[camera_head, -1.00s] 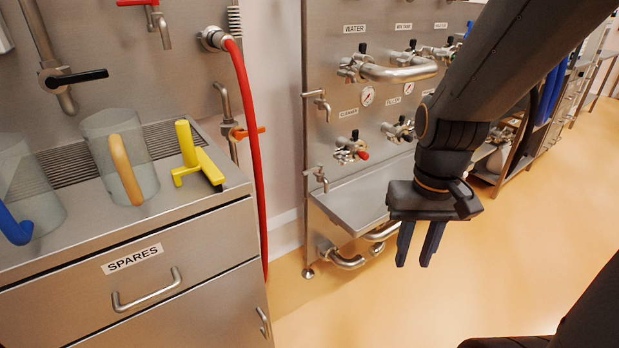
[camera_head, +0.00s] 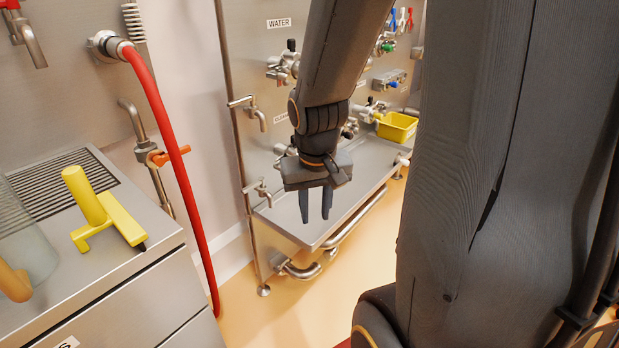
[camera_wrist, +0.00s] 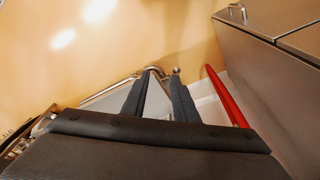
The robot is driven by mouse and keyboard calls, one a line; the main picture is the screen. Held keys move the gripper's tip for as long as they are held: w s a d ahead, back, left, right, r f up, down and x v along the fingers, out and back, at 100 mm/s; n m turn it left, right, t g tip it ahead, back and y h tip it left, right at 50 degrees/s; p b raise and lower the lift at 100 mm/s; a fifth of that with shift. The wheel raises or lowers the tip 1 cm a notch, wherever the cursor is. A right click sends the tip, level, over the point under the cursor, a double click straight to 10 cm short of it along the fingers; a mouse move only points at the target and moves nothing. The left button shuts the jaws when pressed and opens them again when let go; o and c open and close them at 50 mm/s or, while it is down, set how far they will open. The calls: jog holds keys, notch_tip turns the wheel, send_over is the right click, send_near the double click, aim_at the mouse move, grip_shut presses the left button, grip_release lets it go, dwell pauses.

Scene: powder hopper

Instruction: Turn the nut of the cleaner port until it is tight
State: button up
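The cleaner port (camera_head: 281,150) is on the steel wall panel in the head view, under a partly covered label (camera_head: 281,118). Only its left edge shows; my gripper and arm hide the rest, and I cannot make out its nut. My gripper (camera_head: 316,217) is in front of the panel, fingers pointing down over the steel tray, just right of and below the port in the picture. The two dark fingers are apart with nothing between them. They also show in the wrist view (camera_wrist: 158,82), where the port is not visible.
A steel tray (camera_head: 285,220) juts out below the ports. Taps (camera_head: 250,108) stick out at the panel's left. A red hose (camera_head: 172,140) hangs further left, beside a steel cabinet (camera_head: 150,290) bearing a yellow tool (camera_head: 95,205). A yellow bin (camera_head: 398,126) stands at the tray's far end.

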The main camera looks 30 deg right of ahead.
jog(key=w+d+f+m+t+y, duration=0.25)
jog(key=w+d+m+t, duration=0.2)
jog(key=w, duration=0.25)
jog(key=w+d+f+m+t+y, duration=0.2)
jog(key=w+d+f+m+t, duration=0.15)
jog(key=w+t, duration=0.3)
jog(key=w+d+f+m+t+y, duration=0.3)
jog(key=w+d+f+t, duration=0.1)
jog(key=w, duration=0.3)
jog(key=shift+r+b+x, duration=0.1)
jog(key=shift+b+x, duration=0.4)
jog(key=shift+x, duration=1.75)
jog(key=shift+r+b+x, duration=0.15)
jog(key=shift+b+x, duration=0.35)
jog(key=shift+x, duration=1.75)
jog(key=shift+w+d, duration=0.1)
